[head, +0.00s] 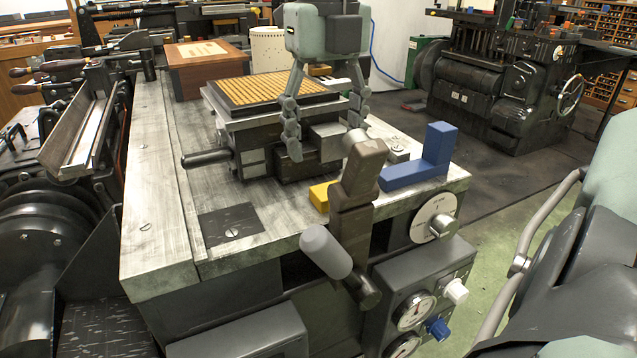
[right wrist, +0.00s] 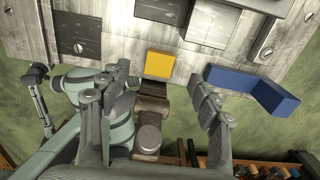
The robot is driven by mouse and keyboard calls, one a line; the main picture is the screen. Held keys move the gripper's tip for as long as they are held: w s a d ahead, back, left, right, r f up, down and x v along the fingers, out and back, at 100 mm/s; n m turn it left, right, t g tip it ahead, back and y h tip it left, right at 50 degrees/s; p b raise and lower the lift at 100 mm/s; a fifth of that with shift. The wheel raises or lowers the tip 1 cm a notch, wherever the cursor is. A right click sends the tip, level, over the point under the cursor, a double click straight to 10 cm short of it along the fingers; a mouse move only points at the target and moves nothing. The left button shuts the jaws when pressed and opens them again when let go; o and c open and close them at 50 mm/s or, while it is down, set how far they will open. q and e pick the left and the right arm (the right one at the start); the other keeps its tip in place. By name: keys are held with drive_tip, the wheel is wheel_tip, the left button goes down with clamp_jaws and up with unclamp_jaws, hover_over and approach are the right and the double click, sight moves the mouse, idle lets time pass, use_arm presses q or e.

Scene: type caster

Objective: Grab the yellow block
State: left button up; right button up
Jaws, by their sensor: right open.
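The yellow block (head: 319,196) lies on the grey metal machine table (head: 160,215) near its front edge, partly hidden behind a brown lever in the head view. My right gripper (head: 325,138) hangs above the table, fingers down and spread, with nothing between them. In the right wrist view the yellow block (right wrist: 159,64) shows whole, between and beyond the open fingertips (right wrist: 160,76). The gripper appears apart from it. My left gripper is not in view.
A blue L-shaped block (head: 420,165) lies right of the yellow block. The brown lever (head: 352,190) with a grey handle rises close in front of it. A dark caster mechanism with a yellow grid plate (head: 268,95) stands behind. The table's front left is clear.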

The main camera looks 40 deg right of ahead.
drive_tip(key=f, duration=0.6)
drive_tip(key=shift+s+f, duration=0.35)
drive_tip(key=shift+f, duration=0.05)
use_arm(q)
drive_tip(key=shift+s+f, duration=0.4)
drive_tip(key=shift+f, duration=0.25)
use_arm(e)
drive_tip(key=c, duration=1.3)
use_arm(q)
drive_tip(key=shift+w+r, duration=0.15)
use_arm(e)
clamp_jaws()
